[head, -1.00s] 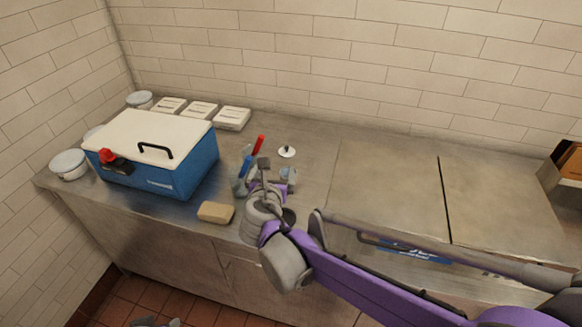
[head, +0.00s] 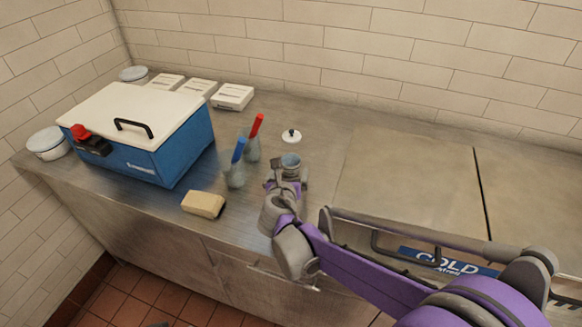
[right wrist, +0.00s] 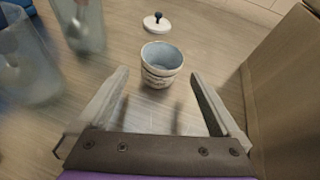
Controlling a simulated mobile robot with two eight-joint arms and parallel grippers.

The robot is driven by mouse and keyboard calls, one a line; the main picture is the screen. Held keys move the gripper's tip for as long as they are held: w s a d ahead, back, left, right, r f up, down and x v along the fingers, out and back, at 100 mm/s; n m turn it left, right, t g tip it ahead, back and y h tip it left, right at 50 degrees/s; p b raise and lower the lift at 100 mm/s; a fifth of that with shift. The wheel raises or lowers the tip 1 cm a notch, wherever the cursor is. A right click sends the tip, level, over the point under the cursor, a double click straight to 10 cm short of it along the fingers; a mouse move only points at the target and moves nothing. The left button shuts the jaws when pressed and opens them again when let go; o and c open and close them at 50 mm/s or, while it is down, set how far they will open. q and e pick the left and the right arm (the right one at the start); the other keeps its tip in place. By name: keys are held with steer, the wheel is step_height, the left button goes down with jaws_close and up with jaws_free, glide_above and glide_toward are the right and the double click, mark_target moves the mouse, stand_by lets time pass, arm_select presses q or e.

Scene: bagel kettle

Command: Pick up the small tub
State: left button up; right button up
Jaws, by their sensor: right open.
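The small tub (head: 290,161) is a white, patterned cup with a pale blue inside, standing upright on the steel counter. It shows more clearly in the right wrist view (right wrist: 161,62). My right gripper (right wrist: 159,74) is open and empty, with its two fingers pointing at the tub from the near side. The tub appears centred between the fingertips; how far it lies inside the jaws is hard to tell. A white lid with a dark knob (head: 291,136) lies on the counter just behind the tub. My left gripper is not in view.
Clear jars with a blue handle (head: 238,152) and a red handle (head: 256,128) stand left of the tub. A tan block (head: 204,204) lies near the front edge. A blue cooler box (head: 155,150) stands further left. A raised steel panel (head: 405,185) is to the right.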

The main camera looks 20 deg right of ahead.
mark_target(290, 168)
steer(key=x, duration=0.5)
steer(key=shift+w+d, duration=0.25)
steer(key=shift+w, duration=0.1)
steer(key=shift+r, duration=0.1)
steer(key=c, duration=1.3)
